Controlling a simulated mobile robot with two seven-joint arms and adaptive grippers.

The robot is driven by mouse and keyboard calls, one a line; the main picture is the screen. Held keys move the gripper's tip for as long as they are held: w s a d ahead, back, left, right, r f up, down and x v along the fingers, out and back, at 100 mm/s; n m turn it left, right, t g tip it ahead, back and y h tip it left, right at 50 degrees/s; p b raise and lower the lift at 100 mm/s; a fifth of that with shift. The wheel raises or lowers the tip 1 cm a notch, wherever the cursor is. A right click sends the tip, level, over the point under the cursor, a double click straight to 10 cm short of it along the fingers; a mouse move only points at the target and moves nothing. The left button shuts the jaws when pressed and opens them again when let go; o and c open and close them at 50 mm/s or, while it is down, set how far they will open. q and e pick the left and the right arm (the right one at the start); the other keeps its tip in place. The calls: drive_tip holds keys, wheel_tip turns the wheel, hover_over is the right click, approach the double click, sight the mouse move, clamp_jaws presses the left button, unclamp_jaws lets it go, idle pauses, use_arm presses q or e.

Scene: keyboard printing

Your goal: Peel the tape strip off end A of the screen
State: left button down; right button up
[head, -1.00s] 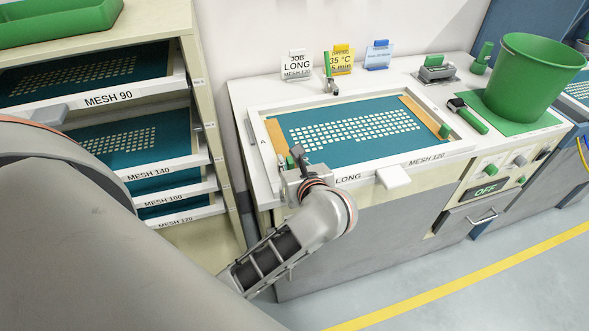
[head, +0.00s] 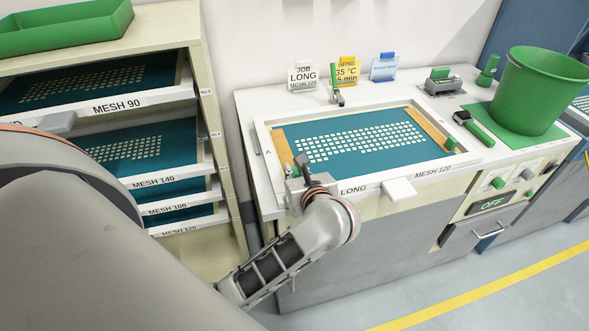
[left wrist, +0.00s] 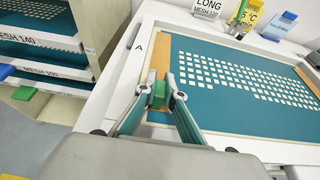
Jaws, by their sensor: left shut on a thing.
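The screen (head: 355,160) lies on the white counter, a teal mesh with a keyboard pattern in a white frame. It also shows in the left wrist view (left wrist: 225,112). The tape strip at end A (head: 281,150) is orange-tan and runs along the left edge beside the letter A; in the left wrist view it is the tan band (left wrist: 161,62). A green tab (left wrist: 158,94) sits at the strip's near end. My left gripper (left wrist: 160,95) is shut on this green tab, low at the screen's near left corner. My right gripper is not in view.
A second tape strip (head: 430,127) with a green tab (head: 450,143) lies at the right end. A rack of screens (head: 160,177) stands left.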

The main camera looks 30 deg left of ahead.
use_arm(q)
drive_tip(key=shift+r+p, duration=1)
drive_tip(key=shift+r, duration=0.75)
drive_tip(key=shift+r, duration=0.1)
drive_tip(key=shift+r+p, duration=0.3)
drive_tip(key=shift+p, duration=0.15)
wheel_tip(320, 180, up, 2)
drive_tip(key=shift+r+p, duration=0.15)
drive_tip(key=shift+p, duration=0.7)
drive_tip(key=shift+r, duration=0.45)
